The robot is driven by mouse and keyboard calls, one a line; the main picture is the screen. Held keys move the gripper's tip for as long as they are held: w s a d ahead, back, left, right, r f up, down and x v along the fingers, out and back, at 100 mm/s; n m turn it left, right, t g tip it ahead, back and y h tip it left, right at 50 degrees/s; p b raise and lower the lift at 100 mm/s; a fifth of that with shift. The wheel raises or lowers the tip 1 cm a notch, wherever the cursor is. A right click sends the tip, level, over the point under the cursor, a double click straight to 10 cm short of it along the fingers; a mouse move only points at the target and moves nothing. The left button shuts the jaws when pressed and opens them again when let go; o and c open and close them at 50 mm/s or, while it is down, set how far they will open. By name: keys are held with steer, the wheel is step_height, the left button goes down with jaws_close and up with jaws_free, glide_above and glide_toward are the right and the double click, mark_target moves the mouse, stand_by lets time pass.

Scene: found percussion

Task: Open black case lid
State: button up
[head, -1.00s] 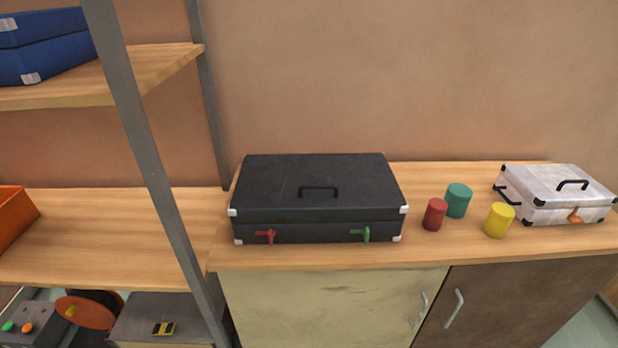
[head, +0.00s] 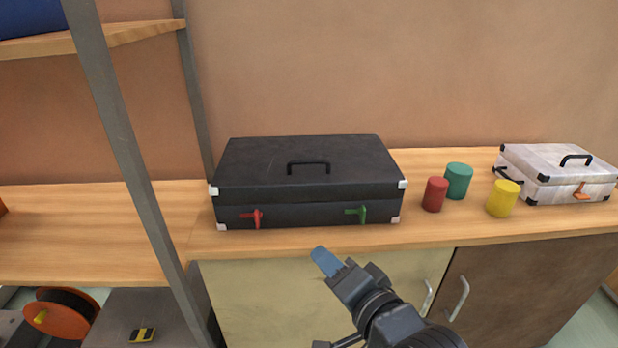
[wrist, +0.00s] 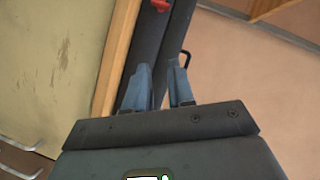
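The black case (head: 300,165) stands on the wooden counter with its lid down. It has white corner pieces and a black handle (head: 308,167) on the lid. A red latch (head: 252,218) and a green latch (head: 357,213) sit on its front face. My gripper (head: 324,262) is in front of the case and below the counter edge in the head view, apart from the case. In the wrist view my gripper (wrist: 162,75) shows two blue fingers with a gap between them, empty. The case (wrist: 148,35) appears beyond them, with the red latch (wrist: 160,5) at the top.
Red (head: 435,194), teal (head: 459,181) and yellow (head: 503,198) cylinders stand right of the case. A white case (head: 560,175) is farther right. A grey shelf post (head: 125,150) rises to the left. Cabinet doors (head: 310,300) are below the counter (head: 420,235).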

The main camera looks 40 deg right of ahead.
steer(key=w+d+r+m+b, duration=0.2)
steer(key=w+d+m+b, duration=0.15)
steer(key=w+d, duration=0.4)
steer(key=m+b, duration=0.3)
glide_toward(310, 163)
steer(key=w, duration=0.3)
steer(key=shift+h, duration=0.4)
steer(key=x, duration=0.7)
steer(key=shift+w+d+f+b, duration=0.15)
steer(key=shift+w+f+b, duration=0.1)
steer(key=shift+f+b, duration=0.15)
jaws_close()
